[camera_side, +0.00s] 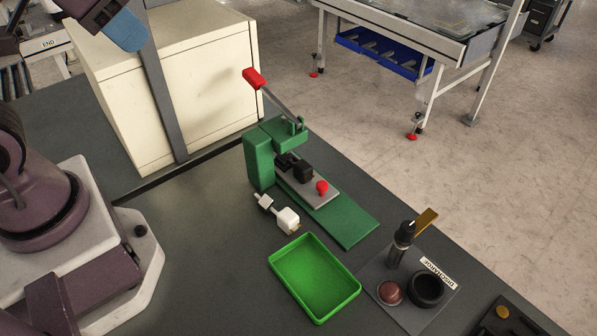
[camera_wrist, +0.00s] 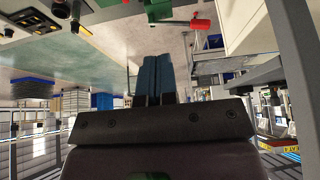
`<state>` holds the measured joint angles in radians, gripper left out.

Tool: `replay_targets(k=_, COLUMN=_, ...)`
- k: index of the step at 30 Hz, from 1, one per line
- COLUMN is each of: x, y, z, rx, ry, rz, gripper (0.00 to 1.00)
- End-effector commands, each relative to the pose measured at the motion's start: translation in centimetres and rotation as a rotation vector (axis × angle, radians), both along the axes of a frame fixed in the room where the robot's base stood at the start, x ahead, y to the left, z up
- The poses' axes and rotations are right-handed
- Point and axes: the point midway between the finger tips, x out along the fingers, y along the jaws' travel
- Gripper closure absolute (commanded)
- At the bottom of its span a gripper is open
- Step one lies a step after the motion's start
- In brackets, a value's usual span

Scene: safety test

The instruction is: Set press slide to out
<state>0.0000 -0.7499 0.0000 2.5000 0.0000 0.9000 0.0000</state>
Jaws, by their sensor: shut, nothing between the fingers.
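The green press (camera_side: 262,160) stands on the dark table in the side view. Its lever, with a red grip (camera_side: 253,78), is raised up and to the left. The grey press slide (camera_side: 312,187), with a red knob (camera_side: 321,186) and a dark block, lies on the green base and reaches forward from beneath the press head. How far it can travel I cannot tell. My gripper's blue fingers (camera_side: 122,30) are at the upper left, high and apart from the press. In the wrist view my gripper (camera_wrist: 157,60) is shut and empty.
A green tray (camera_side: 355,290) and a small white part (camera_side: 287,218) lie in front of the press. A labelled stand (camera_side: 437,308) with a dark upright tool is at the lower right. A cream cabinet (camera_side: 190,85) and a grey post (camera_side: 160,85) are behind, at left.

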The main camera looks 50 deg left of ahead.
Motion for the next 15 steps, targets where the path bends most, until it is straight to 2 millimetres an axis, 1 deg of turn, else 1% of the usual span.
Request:
replay_targets(k=11, x=0.00, y=0.00, z=0.00, rx=0.000, ry=0.000, rz=0.000, gripper=1.00)
replay_targets(k=12, x=0.00, y=0.00, z=0.00, rx=0.000, ry=0.000, rz=0.000, gripper=0.95)
replay_targets(k=14, x=0.02, y=-0.12, z=-0.06, rx=0.000, ry=0.003, rz=-0.006, gripper=0.82)
replay_targets(k=15, x=0.09, y=-0.23, z=-0.32, rx=0.000, ry=0.016, rz=-0.011, gripper=0.72)
